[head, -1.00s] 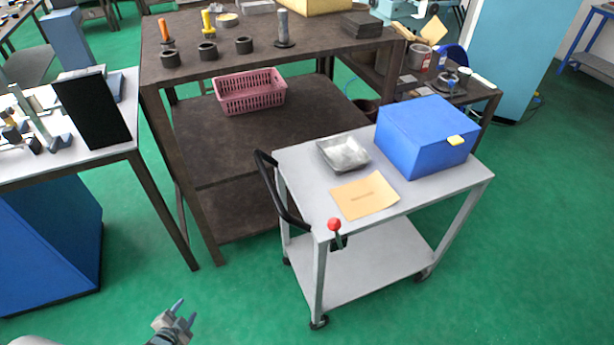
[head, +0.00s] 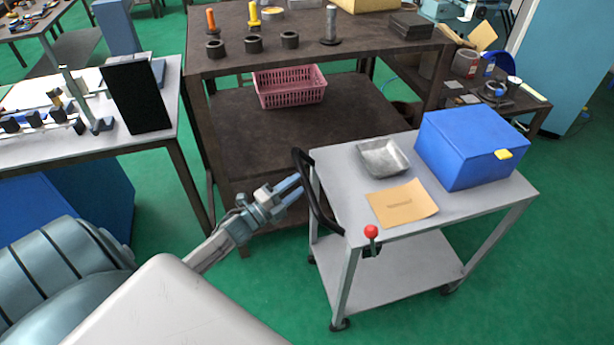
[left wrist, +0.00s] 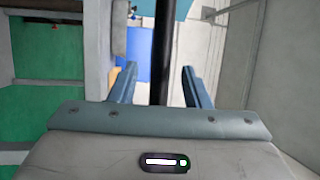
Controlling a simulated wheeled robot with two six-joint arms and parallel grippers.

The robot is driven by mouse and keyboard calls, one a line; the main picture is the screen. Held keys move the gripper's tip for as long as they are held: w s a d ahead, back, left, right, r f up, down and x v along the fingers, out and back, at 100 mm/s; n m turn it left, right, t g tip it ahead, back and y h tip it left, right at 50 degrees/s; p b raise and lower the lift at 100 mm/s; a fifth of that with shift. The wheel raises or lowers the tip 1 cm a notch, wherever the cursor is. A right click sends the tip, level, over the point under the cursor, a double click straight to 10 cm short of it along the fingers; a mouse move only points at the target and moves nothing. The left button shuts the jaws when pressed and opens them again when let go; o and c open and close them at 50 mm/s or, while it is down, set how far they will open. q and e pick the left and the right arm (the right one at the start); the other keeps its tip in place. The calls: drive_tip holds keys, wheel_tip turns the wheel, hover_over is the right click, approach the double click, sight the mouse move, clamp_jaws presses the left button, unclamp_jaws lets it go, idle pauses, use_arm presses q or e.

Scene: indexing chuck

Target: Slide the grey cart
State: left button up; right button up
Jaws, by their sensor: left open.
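The grey cart (head: 345,185) stands on the green floor right of centre, with a lower shelf (head: 395,270) and small casters. Its black handle (head: 318,195) is on its left end, and a lever with a red knob (head: 371,231) is at its near left corner. My left gripper (head: 299,185) is at the handle, open, with its fingers pointing right. In the left wrist view the handle (left wrist: 162,50) runs as a dark bar between the two spread fingers (left wrist: 158,70), with gaps on both sides. My right gripper is not in view.
The cart carries a blue box (head: 465,150), a metal tray (head: 383,158) and a tan envelope (head: 401,203). A brown workbench (head: 330,110) stands close behind the cart, and a white table (head: 165,125) is at the left. Green floor is open to the right and in front.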

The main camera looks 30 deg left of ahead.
sight(305, 179)
use_arm(q)
drive_tip(key=shift+p+x, duration=0.55)
drive_tip(key=shift+x, duration=1.5)
drive_tip(key=shift+a, duration=0.1)
clamp_jaws()
